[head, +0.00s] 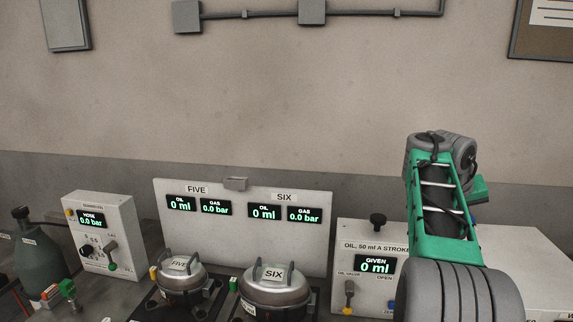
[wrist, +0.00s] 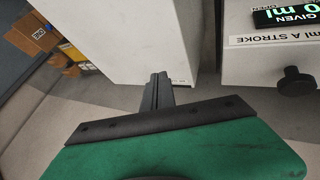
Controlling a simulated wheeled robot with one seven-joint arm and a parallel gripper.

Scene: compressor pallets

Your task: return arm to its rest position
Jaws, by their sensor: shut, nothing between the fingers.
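My arm (head: 440,205), green with grey joints, rises at the right of the head view in front of the oil unit (head: 353,237). Its gripper end is not clearly visible there. In the wrist view my gripper (wrist: 158,82) shows at the centre with its dark fingers together and empty. It points toward a white box (wrist: 135,40) and touches nothing that I can make out. The oil unit's "GIVEN 0 ml" display (wrist: 288,14) and a black knob (wrist: 296,82) are at the upper right of the wrist view.
Two metal compressors, FIVE (head: 180,280) and SIX (head: 275,289), stand before a panel (head: 245,250) reading zeros. A hose unit (head: 103,235) and a green bottle (head: 42,262) are at left. Cardboard boxes (wrist: 30,35) lie beyond the white box.

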